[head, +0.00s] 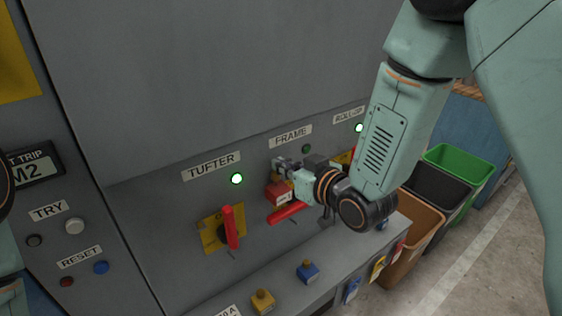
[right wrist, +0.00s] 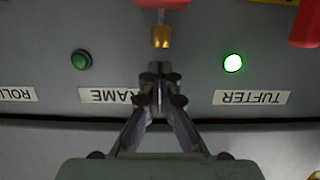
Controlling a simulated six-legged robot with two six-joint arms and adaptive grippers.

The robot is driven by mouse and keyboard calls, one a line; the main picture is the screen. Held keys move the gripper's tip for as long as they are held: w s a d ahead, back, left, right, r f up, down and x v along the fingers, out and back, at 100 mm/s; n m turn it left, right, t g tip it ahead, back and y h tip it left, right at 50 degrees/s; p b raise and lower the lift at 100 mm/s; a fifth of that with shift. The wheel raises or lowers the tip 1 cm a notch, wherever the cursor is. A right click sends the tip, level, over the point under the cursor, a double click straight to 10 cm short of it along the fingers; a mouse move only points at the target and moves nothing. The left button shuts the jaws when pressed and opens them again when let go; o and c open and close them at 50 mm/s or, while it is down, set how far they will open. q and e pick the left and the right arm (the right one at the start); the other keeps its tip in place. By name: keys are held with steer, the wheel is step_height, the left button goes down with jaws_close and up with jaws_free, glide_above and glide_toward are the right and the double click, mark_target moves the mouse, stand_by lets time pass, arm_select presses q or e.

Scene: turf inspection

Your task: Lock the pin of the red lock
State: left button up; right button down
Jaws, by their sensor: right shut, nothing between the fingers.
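The red lock (head: 278,193) is on the grey panel below the FRAME label, next to a slanted red handle (head: 287,212). In the right wrist view, which is upside down, the red lock (right wrist: 162,3) is cut off by the top edge. A brass-coloured pin end (right wrist: 161,38) on a thin stem sticks out from it. My right gripper (head: 281,164) is shut and empty at the lock, and partly covers the panel there. My left gripper is not in view.
The TUFTER red handle (head: 231,228) stands upright to the left. The TUFTER light (head: 236,178) is lit; the FRAME light (right wrist: 81,60) is dark. A yellow lock (head: 262,301) and a blue lock (head: 307,271) are on the ledge. Bins (head: 458,159) stand at right.

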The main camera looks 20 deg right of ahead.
mark_target(277, 177)
steer(key=shift+w+f, duration=0.2)
steer(key=shift+f, duration=0.55)
steer(key=shift+s+a+r+b, duration=0.1)
steer(key=shift+s+a+b, duration=0.1)
steer(key=shift+a+b, duration=0.1)
steer(key=shift+s+d+r, duration=0.1)
steer(key=shift+s+r, duration=0.05)
steer(key=shift+s, duration=0.05)
steer(key=shift+w+d+f, duration=0.15)
steer(key=shift+d+f, duration=0.05)
steer(key=shift+f, duration=0.05)
steer(key=shift+w+f, duration=0.1)
steer(key=shift+f, duration=0.25)
steer(key=shift+a+f+b, duration=0.2)
steer(key=shift+f+b, duration=0.4)
steer(key=shift+b, duration=0.1)
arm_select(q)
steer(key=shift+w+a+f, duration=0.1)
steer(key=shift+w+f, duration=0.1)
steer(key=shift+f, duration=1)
arm_select(e)
steer(key=shift+s+r, duration=0.1)
steer(key=shift+s, duration=0.15)
steer(key=shift+d, duration=0.1)
